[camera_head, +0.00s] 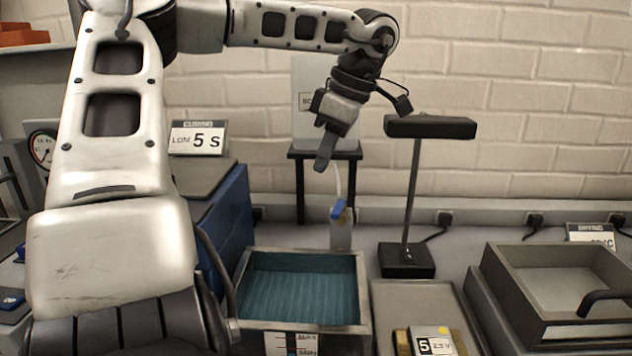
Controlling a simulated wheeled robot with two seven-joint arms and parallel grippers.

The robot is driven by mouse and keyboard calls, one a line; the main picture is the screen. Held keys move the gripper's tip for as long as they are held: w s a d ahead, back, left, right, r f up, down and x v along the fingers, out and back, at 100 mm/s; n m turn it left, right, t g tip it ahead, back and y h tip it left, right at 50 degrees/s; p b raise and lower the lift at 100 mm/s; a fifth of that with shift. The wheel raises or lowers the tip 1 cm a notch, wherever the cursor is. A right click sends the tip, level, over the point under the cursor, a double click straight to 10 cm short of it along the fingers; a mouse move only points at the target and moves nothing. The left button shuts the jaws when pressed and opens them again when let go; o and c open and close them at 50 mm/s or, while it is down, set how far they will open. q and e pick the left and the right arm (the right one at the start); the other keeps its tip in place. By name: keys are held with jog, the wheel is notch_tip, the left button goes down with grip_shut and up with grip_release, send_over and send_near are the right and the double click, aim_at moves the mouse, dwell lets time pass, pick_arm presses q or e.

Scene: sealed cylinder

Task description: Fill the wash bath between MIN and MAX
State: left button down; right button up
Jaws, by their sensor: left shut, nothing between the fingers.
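The wash bath (243,290) is an open metal box at the lower middle, with a teal, ribbed-looking surface inside. A label (291,344) with MAX and MIN marks is on its front wall, partly cut off by the bottom edge. I cannot tell the level against the marks. Behind the bath, a pale container (308,95) stands on a black stand (299,155). A thin tube comes down to a blue tap piece (338,209) above a greyish block (341,236). My left gripper (324,163) is shut and empty, pointing down above the blue piece. My right gripper is not in view.
A black lamp-like post (412,190) stands right of the bath. A grey tray (420,300) holds a block labelled 5 (433,341). A handled metal box (560,285) is at right. A blue box (228,215) and a CURING sign (198,138) are left.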

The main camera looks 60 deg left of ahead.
pick_arm(q)
jog(key=shift+v, duration=1.4)
